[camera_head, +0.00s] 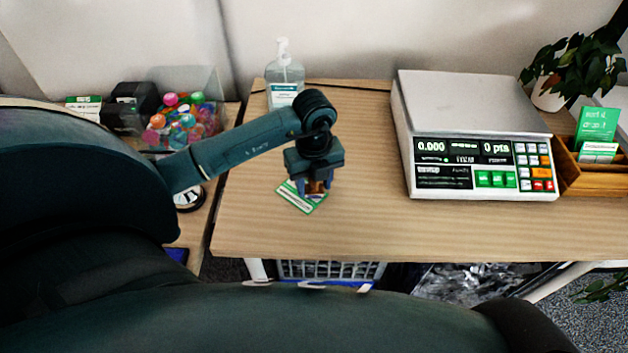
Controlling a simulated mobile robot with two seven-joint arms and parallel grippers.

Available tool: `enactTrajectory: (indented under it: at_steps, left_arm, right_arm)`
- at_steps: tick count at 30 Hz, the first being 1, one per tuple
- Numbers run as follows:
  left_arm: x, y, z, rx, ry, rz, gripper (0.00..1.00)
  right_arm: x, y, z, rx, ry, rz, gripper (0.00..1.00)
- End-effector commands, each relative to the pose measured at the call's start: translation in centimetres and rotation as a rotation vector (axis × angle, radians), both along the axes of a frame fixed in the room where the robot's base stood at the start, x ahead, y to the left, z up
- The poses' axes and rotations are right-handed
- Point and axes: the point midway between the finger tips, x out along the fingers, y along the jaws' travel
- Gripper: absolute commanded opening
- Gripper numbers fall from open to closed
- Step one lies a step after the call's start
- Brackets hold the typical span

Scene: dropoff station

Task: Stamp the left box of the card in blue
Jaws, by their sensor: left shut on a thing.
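The card (303,205), white with green edges, lies on the wooden table, left of the scale. My left gripper (316,188) is over it, pointing down, and covers much of the card, so its boxes cannot be made out. The gripper is shut on a small brown thing (317,187), probably the stamp, of which only a little shows between the fingers. I cannot tell whether it touches the card. A round black-and-white thing (189,198) lies on the left table, partly behind my arm. A blue item (177,255) shows at that table's front. My right gripper is not in view.
A scale (468,90) stands to the right. A sanitizer bottle (285,85) stands behind my left arm. A clear bin of colourful wrapped pieces (190,122) is at the left. A wooden tray (590,178) with cards and a plant (575,68) are at the far right. The wooden table (370,225) is clear in front.

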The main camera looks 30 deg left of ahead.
Motion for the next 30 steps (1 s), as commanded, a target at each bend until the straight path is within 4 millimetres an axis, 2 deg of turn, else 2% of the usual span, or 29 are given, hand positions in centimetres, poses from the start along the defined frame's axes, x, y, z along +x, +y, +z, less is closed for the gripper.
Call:
enactTrajectory:
  at_steps: [17, 24, 30]
  left_arm:
    - [-0.2, 0.0, -0.3, 0.001, 0.007, 0.000, 0.29]
    - [-0.1, 0.0, 1.8, 0.001, 0.004, 0.000, 0.29]
    - [-0.1, 0.0, 3.5, 0.001, 0.003, 0.000, 0.29]
  right_arm:
    - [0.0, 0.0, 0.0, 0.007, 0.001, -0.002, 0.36]
    - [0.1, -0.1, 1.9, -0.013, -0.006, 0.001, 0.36]
    - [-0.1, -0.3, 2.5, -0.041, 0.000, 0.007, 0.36]
